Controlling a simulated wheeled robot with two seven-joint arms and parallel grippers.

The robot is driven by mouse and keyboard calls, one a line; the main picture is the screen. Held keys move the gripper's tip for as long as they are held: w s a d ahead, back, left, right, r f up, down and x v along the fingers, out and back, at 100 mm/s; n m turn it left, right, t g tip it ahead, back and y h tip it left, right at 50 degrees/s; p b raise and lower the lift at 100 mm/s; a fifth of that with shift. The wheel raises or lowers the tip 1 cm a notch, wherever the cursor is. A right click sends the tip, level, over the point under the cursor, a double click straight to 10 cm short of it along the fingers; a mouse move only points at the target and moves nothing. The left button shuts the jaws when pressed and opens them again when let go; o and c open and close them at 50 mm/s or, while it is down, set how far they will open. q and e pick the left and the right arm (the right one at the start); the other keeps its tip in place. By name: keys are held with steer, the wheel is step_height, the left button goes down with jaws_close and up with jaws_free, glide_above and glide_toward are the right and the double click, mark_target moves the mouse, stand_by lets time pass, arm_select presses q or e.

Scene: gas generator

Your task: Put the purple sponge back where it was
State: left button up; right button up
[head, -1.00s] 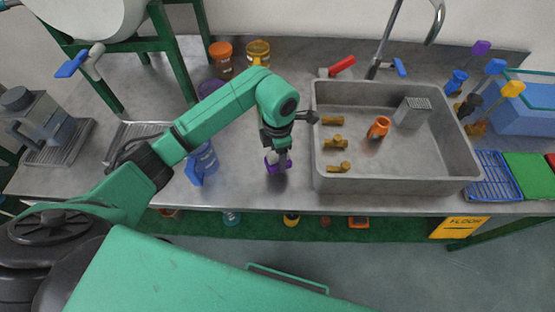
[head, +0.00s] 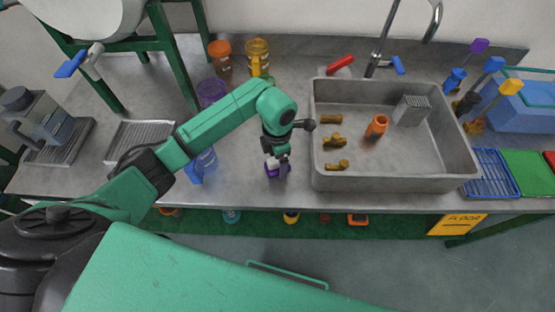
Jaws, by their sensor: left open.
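My left gripper (head: 277,162) points down over the counter, close to the left wall of the sink. Its jaws are open. A small purple object (head: 272,173), which looks like the purple sponge, is at the fingertips, near the counter's front edge. The fingers partly cover it, and I cannot tell whether they touch it. My right gripper is not in view.
The grey sink (head: 395,185) holds several brown pieces and an orange cup (head: 376,126). A blue pitcher (head: 205,160) and a purple cup (head: 211,92) stand left of the gripper. A blue rack (head: 487,172) lies right of the sink.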

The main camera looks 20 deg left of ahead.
arm_select(q)
step_height(320, 180, up, 11)
steer(key=b, duration=0.3)
steer(key=shift+r, duration=0.5)
